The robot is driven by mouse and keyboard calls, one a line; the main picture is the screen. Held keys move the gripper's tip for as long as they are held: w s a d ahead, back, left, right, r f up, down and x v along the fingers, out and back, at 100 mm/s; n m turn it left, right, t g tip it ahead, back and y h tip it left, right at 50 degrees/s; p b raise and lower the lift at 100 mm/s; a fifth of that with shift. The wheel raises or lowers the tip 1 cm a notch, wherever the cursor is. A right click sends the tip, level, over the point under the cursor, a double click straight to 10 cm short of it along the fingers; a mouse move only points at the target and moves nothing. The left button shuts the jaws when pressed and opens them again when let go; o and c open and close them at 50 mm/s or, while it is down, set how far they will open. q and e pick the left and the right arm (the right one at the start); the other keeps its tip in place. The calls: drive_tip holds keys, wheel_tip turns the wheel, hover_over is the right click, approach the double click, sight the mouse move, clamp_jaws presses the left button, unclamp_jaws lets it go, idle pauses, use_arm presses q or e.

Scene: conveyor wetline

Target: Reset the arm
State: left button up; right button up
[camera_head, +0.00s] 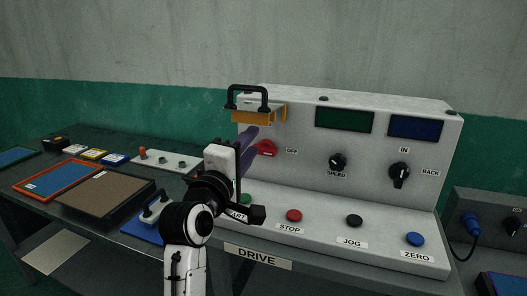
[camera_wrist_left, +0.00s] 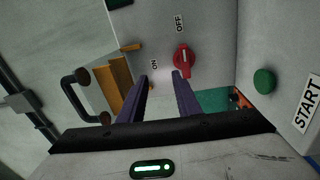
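My left arm (camera_head: 186,225) comes up from the bottom of the head view, in front of the grey DRIVE console (camera_head: 330,190). My left gripper (camera_head: 250,133) has two purple fingers near the console's upper left. In the left wrist view the fingers (camera_wrist_left: 160,78) are apart with nothing between them: the gripper is open. A red rotary switch (camera_head: 266,148) lies just beyond the fingertips, and it also shows in the left wrist view (camera_wrist_left: 184,60). Its white mark points toward the OFF label. My right gripper is not in view.
An orange bracket (camera_head: 258,117) with a black handle (camera_head: 248,97) is close to the fingers. The green button (camera_head: 246,199) is partly behind my arm; red (camera_head: 293,215), black (camera_head: 354,221) and blue (camera_head: 415,239) buttons line the ledge. Trays (camera_head: 107,194) lie left.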

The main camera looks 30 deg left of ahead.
sight(261, 153)
use_arm(q)
drive_tip(key=shift+g, duration=0.5)
drive_tip(key=f, duration=0.1)
drive_tip(key=s+f, duration=0.1)
drive_tip(key=f, duration=0.1)
drive_tip(key=s+d+f, duration=0.1)
drive_tip(key=shift+f, duration=0.3)
drive_tip(key=shift+w, duration=0.1)
drive_tip(key=x, duration=0.7)
drive_tip(key=shift+f+m+b, duration=0.1)
drive_tip(key=shift+m+b, duration=0.3)
drive_tip(key=shift+b, duration=0.1)
drive_tip(key=shift+m+b, duration=0.35)
drive_tip(key=shift+m, duration=0.35)
drive_tip(key=shift+r, duration=0.2)
